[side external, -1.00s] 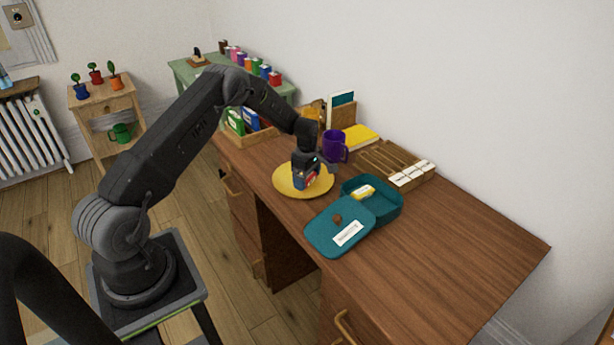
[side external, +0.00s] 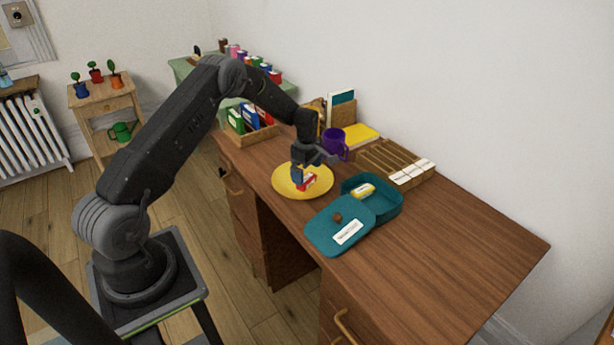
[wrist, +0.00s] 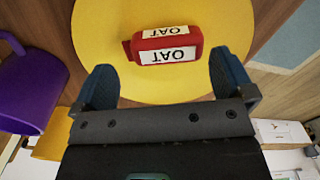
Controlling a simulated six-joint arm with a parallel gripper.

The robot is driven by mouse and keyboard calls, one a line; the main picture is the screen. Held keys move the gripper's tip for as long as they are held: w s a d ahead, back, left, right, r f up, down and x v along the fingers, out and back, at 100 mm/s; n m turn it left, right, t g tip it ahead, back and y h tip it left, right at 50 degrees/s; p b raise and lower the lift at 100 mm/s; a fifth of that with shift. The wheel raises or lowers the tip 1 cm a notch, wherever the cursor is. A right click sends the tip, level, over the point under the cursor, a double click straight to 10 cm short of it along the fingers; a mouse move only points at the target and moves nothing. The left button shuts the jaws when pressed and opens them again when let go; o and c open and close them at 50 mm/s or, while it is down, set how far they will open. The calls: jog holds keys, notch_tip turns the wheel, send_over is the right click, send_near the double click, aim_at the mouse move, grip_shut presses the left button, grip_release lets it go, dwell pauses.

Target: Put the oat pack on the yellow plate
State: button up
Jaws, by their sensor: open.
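The oat pack (wrist: 166,45) is red with white labels reading OAT. It lies on the yellow plate (wrist: 100,25), and in the side view the pack (side external: 308,182) rests on the plate (side external: 286,184) too. My gripper (side external: 303,171) is just above the plate. In the wrist view my gripper (wrist: 162,85) is open, its two blue fingertips apart and no part of the pack between them. The pack is clear of both fingers.
A purple mug (side external: 334,144) stands behind the plate. A wooden crate with packs (side external: 250,136) stands behind left. The desk's right side is clear.

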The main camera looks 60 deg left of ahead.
aim_at(307, 176)
notch_tip(307, 176, up, 9)
jog(key=s+d+r+m+t, duration=0.1)
jog(key=s+d+r+m, duration=0.4)
jog(key=d+r, duration=0.4)
jog(key=s+d+r+m+t, duration=0.2)
jog(key=s+d+r+m, duration=0.35)
jog(key=r, duration=0.65)
jog(key=s+d+m+t, duration=0.1)
jog(key=s+d+m, duration=0.4)
jog(key=s, duration=0.5)
jog(key=s+d+r+m+t, duration=0.1)
jog(key=s+d+m, duration=0.4)
jog(key=s, duration=0.5)
jog(key=shift+d+r+m+t, duration=0.15)
jog(key=shift+r+m+t, duration=0.15)
jog(key=shift+m, duration=0.65)
